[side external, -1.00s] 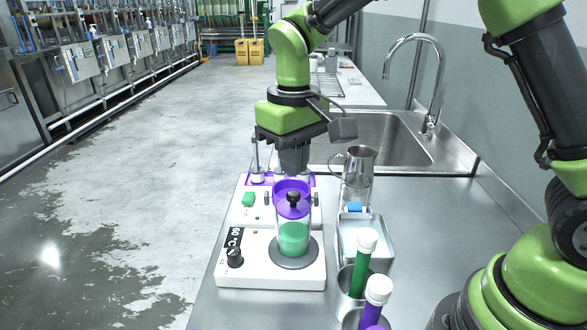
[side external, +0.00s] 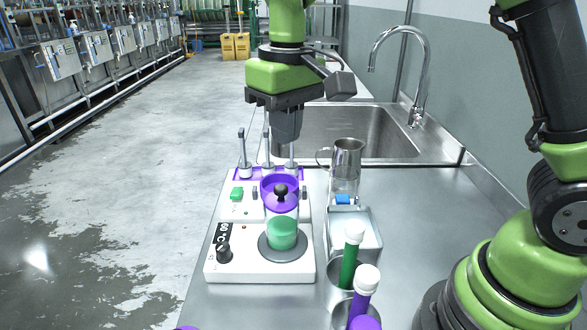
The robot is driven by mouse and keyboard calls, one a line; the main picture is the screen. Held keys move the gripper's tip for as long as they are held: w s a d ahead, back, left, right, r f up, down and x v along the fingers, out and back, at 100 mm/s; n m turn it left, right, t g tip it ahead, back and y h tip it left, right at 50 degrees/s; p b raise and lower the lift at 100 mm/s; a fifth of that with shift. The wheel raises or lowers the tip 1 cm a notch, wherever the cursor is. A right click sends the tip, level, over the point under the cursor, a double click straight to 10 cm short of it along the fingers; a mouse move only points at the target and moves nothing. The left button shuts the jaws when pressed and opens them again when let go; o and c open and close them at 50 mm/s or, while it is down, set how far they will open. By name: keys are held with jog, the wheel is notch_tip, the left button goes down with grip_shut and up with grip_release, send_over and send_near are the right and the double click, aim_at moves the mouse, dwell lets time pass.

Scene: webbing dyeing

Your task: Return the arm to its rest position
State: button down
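My gripper (side external: 287,130) hangs pointing down in the side external view, above and behind the white heating unit (side external: 225,268) with its "60 °C" dial. Its dark fingers are seen close together, and I cannot tell whether there is a gap between them. No held thing shows at the fingertips. Below it in the picture stands a clear vessel of green liquid (side external: 282,236) on the round plate. A purple lid (side external: 266,192) with a black knob sits at the top of the vessel. The gripper appears apart from both.
A purple rack (side external: 240,174) with upright metal posts stands behind the heater, near the fingers. Behind are a sink (side external: 365,130) and tall faucet (side external: 417,75).

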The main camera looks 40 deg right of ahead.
jog(key=s+d+r+m+t+y, duration=0.1)
jog(key=s+d+r+m+t, duration=0.1)
jog(key=s, duration=0.7)
jog(key=s+d+r+m+t, duration=0.1)
jog(key=s+r+t, duration=0.3)
jog(key=s, duration=0.4)
jog(key=shift+s+d+r+m+t+y, duration=0.3)
jog(key=shift+s+d+m+t+y, duration=0.1)
jog(key=shift+d, duration=0.25)
